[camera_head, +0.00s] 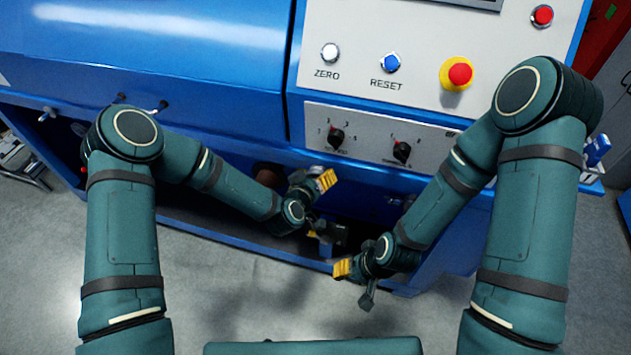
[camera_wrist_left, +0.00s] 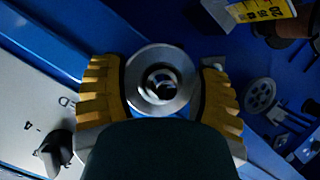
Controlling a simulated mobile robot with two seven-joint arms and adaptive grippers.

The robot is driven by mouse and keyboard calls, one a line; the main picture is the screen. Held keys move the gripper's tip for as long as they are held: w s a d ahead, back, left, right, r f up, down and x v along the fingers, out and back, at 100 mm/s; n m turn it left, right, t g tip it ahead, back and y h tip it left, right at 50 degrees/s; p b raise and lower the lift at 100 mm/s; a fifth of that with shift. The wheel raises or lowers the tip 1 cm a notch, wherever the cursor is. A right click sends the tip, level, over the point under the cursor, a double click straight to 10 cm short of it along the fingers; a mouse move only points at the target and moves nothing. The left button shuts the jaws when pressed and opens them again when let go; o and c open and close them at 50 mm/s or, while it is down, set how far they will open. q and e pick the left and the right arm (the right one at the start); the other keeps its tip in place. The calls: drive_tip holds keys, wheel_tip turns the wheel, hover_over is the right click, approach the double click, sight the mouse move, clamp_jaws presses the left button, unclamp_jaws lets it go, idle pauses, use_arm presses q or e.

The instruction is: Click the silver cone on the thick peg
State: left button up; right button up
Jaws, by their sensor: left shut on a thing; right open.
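In the left wrist view, a silver round part (camera_wrist_left: 162,82), seen end-on with a dark hole in its middle, sits between the two yellow ribbed fingers of my left gripper (camera_wrist_left: 162,95). I take it to be the silver cone; the gripper is shut on it. I cannot pick out the thick peg.
The blue machine (camera_head: 170,60) has a control panel (camera_head: 430,40) with a red stop button (camera_head: 460,74) and knobs above my grippers. The left wrist view also shows a grey wheel with holes (camera_wrist_left: 260,95), a brown cylinder (camera_wrist_left: 291,20) and a yellow printed piece (camera_wrist_left: 262,10).

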use_arm(q)
drive_tip(key=shift+w+r, duration=0.1)
idle(0.8)
drive_tip(key=o, duration=1.3)
drive_tip(key=v, duration=1.2)
drive_tip(key=s+a+f+g, duration=0.2)
drive_tip(key=s+f+g, duration=0.1)
drive_tip(key=s+f, duration=0.1)
drive_tip(key=s+a+f+g+y, duration=0.1)
drive_tip(key=s+a+f+g, duration=0.2)
drive_tip(key=s+f+g, duration=0.1)
drive_tip(key=s+a+f+g, duration=0.2)
drive_tip(key=s+f+g, duration=0.1)
drive_tip(key=s, duration=0.3)
drive_tip(key=shift+a+f+g+y, duration=0.25)
drive_tip(key=shift+f+g+y, duration=0.05)
drive_tip(key=shift+f, duration=0.15)
